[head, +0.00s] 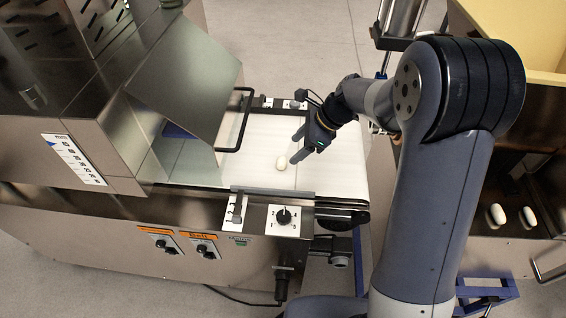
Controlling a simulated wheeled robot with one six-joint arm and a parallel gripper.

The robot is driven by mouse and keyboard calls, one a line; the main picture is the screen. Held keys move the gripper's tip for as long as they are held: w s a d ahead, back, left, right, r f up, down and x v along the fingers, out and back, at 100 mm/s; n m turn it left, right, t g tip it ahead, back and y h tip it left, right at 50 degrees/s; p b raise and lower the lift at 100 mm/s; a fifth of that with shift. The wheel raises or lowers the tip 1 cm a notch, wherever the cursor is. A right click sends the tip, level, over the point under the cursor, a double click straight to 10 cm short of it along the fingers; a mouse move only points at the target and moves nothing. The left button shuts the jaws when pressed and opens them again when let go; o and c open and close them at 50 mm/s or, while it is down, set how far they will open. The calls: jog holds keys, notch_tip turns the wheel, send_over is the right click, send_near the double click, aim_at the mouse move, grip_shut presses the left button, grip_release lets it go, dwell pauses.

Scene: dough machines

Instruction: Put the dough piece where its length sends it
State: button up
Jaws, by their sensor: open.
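A small pale, oval dough piece (281,163) lies on the white conveyor belt (258,135) of the machine at left. My gripper (297,146) is open just above and to the right of the dough piece in the picture, fingers pointing toward the belt. The fingers look apart from the dough; the exact height gap cannot be told. My arm hides part of the area between.
The steel machine (90,100) has a tilted hood (190,85) and a black handle (236,120) beside the belt. A control plate with a dial (284,217) sits at the belt's front edge. A tan surface (520,35) is at upper right.

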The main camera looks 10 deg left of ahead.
aim_at(283, 160)
jog(key=shift+s+x, duration=0.15)
jog(key=shift+x, duration=1.4)
jog(key=shift+s+x, duration=0.15)
jog(key=shift+x, duration=1.45)
jog(key=shift+a+r, duration=0.1)
jog(key=shift+c, duration=0.3)
jog(key=c, duration=1.1)
